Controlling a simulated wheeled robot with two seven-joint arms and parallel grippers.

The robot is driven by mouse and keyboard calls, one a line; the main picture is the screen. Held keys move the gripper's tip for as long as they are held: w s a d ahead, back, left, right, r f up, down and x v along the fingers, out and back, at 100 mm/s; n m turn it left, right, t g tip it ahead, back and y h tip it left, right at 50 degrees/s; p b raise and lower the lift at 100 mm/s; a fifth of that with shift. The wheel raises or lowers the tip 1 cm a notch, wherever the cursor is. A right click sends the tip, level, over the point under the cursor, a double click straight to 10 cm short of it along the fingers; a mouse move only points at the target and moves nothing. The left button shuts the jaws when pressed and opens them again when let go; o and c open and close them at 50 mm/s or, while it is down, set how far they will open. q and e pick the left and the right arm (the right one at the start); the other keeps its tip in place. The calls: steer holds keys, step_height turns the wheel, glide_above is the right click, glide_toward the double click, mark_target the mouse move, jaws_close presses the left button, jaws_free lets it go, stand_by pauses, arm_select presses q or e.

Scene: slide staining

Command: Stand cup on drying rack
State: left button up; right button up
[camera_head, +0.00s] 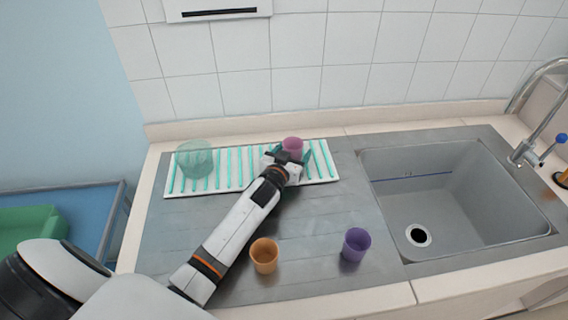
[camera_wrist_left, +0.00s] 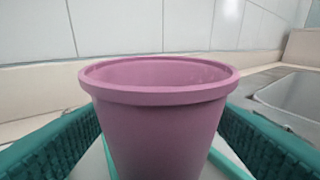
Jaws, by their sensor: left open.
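A pink cup (camera_head: 293,146) stands upright, mouth up, on the right part of the white drying rack (camera_head: 235,184) with teal ribs. My left gripper (camera_head: 291,158) is at the cup, with its teal fingers open on either side. In the left wrist view the pink cup (camera_wrist_left: 158,120) fills the middle between the two spread fingers, and gaps show near its rim. The cup's lower part is hidden there. An orange cup (camera_head: 264,255) and a purple cup (camera_head: 355,244) stand on the metal drainboard in front. My right gripper is not in view.
A translucent green cup (camera_head: 195,160) stands on the rack's left end. The sink basin (camera_head: 455,200) and tap (camera_head: 530,140) are at the right. My left arm crosses the drainboard. The rack's middle is clear. A green bin (camera_head: 30,228) is at the far left.

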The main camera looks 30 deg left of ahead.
arm_select(q)
steer(key=s, duration=0.3)
steer(key=s+r, duration=0.1)
steer(key=s, duration=0.3)
steer(key=s+d+b, duration=0.1)
steer(key=s, duration=0.2)
steer(key=shift+s+r, duration=0.3)
steer(key=shift+r, duration=0.05)
